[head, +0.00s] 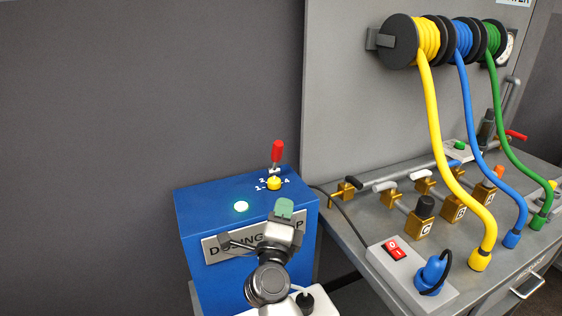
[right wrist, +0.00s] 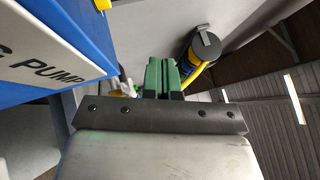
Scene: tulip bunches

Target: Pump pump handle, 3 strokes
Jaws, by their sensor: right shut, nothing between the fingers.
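A blue dosing pump box (head: 196,235) stands left of the bench, with a lit round button (head: 241,207) and a yellow dial (head: 274,183) on top. A lever with a red grip (head: 277,152) stands upright behind the dial. My right gripper (head: 284,208) is shut and empty in front of the box, below the dial and apart from the red grip. In the right wrist view its green fingers (right wrist: 161,70) are together, with the pump's label panel (right wrist: 45,50) to their left. The red grip cannot be made out there. My left gripper is not in view.
A bench (head: 340,215) at right holds brass valves (head: 418,224), a red-switch box (head: 396,250) and a grey cylinder with a second red lever (head: 516,135). Yellow, blue and green hoses hang from reels (head: 398,42). The wall behind the pump is bare.

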